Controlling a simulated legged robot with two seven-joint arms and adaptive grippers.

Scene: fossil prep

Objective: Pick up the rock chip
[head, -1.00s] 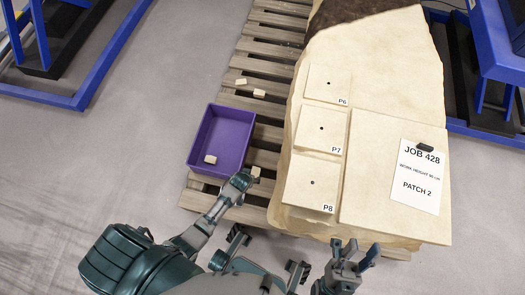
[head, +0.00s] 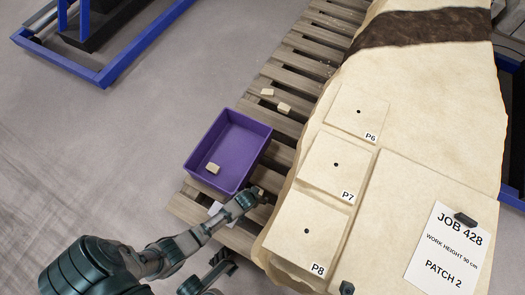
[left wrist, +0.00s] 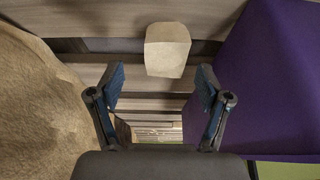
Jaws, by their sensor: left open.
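In the left wrist view a pale, blocky rock chip (left wrist: 167,50) lies on the wooden slats, just beyond and between my fingertips. My left gripper (left wrist: 161,82) is open around empty space, its two blue-tipped fingers apart. In the head view my left gripper (head: 259,193) is low over the pallet, between the purple bin and panel P8, and mostly hides that chip. Two more chips (head: 267,92) (head: 284,107) lie on the slats farther back, and one chip (head: 213,168) is inside the bin. Only a small dark piece at the bottom edge may belong to my right gripper (head: 347,288).
The purple bin (head: 189,172) stands close left of my left gripper; its wall (left wrist: 250,90) fills the right of the wrist view. The large plaster jacket (head: 385,160) with panels P6, P7 and P8 rises on the other side. Gaps run between the pallet slats (head: 300,70).

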